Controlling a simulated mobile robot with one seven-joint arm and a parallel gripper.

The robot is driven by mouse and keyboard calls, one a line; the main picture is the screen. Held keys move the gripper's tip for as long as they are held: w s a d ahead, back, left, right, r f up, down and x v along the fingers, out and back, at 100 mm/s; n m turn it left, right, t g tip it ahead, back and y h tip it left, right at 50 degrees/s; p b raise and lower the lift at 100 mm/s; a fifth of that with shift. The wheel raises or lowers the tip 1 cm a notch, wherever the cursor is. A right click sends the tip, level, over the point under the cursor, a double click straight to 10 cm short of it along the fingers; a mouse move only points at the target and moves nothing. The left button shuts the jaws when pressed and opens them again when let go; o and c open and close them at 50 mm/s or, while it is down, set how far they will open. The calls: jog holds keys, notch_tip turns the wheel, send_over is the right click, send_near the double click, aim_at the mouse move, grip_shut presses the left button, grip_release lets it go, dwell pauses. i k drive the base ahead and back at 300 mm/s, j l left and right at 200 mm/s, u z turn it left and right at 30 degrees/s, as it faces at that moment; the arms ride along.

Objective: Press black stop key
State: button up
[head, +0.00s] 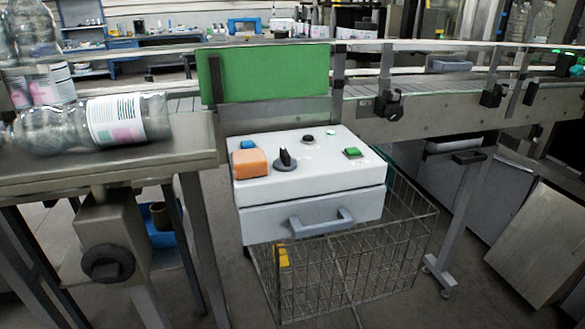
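A light grey control box (312,178) stands in the middle of the head view, with its controls on the sloped top. A small round black key (308,138) sits near the back of the top. A larger black rotary knob (285,159) is in front and to the left of it. A blue key (248,145) is at the left, partly hidden by an orange block (250,164). No labels are readable. My gripper is not in view.
A wire basket (345,275) stands below the box, whose front has a grey handle (322,222). A metal table (130,165) with plastic bottles (120,122) is at the left. A green panel (265,73) and conveyor (460,105) are behind. Space above the box is clear.

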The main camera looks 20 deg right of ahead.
aim_at(306, 137)
jog(key=i+l+u, duration=0.1)
jog(key=l, duration=0.3)
jog(key=i+l+u, duration=0.1)
jog(key=l, duration=0.3)
jog(key=i+l+u, duration=0.1)
jog(key=l, duration=0.3)
jog(key=i+l+u, duration=0.1)
jog(key=l, duration=0.35)
jog(key=i+l+u, duration=0.1)
jog(key=l, duration=0.35)
jog(key=k+j+z, duration=0.15)
jog(key=k+z, duration=0.25)
jog(key=i+l, duration=0.15)
